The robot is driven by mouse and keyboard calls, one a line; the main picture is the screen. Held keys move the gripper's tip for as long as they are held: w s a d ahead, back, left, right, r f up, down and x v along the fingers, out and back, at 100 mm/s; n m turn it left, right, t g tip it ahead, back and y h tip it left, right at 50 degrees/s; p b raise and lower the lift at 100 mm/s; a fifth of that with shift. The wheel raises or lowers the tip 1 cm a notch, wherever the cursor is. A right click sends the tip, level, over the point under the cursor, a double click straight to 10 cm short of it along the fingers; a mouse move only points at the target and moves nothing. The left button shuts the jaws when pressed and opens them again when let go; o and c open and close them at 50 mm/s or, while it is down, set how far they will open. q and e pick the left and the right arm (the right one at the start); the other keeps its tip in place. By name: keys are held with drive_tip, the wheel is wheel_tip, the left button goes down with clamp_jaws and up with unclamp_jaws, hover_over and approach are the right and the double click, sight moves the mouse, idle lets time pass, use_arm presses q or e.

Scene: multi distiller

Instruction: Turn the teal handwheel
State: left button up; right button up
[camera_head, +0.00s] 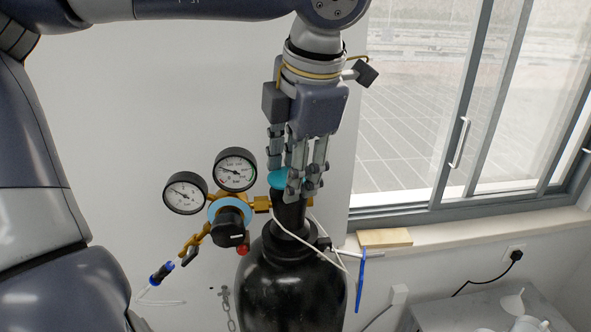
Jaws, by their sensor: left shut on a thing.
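The teal handwheel (277,178) sits on top of the black gas cylinder (291,282), in the middle of the view. My left gripper (297,192) comes down from above, with its fingers around the right part of the handwheel. It is shut on the handwheel, and its fingers hide part of the wheel. The brass regulator (262,203) joins the cylinder neck from the left. My right gripper is not in view.
Two round gauges (235,169) and a black knob (229,228) stand close left of the handwheel. A window (460,130) and a sill with a wooden block (384,238) lie to the right. A grey table (470,305) is at the lower right.

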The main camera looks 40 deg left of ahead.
use_arm(q)
drive_tip(key=m, duration=0.2)
drive_tip(key=m+t, duration=0.1)
drive_tip(key=m+b, duration=0.1)
drive_tip(key=m, duration=0.1)
drive_tip(key=shift+s+a+m+t+h, duration=0.2)
drive_tip(key=shift+s+m+t+h, duration=0.1)
drive_tip(key=shift+h, duration=0.1)
drive_tip(key=shift+c, duration=0.2)
drive_tip(key=m, duration=0.2)
drive_tip(key=m+h, duration=0.1)
drive_tip(key=m, duration=0.1)
drive_tip(key=m+t, duration=0.1)
drive_tip(key=m, duration=0.1)
drive_tip(key=shift+s+a+h+p, duration=0.1)
drive_tip(key=shift+a+h+p, duration=0.2)
drive_tip(key=shift+h+p, duration=0.1)
drive_tip(key=shift+m, duration=0.3)
drive_tip(key=o, duration=1.1)
drive_tip(key=shift+o, duration=0.7)
drive_tip(key=shift+w+a+f, duration=0.1)
drive_tip(key=shift+w+f, duration=0.05)
drive_tip(key=shift+w, duration=0.3)
drive_tip(key=shift+s+r, duration=0.2)
drive_tip(key=shift+s, duration=0.05)
drive_tip(key=v, duration=1.1)
drive_tip(key=shift+w+r, duration=0.2)
drive_tip(key=shift+r, duration=0.15)
drive_tip(key=shift+a, duration=0.1)
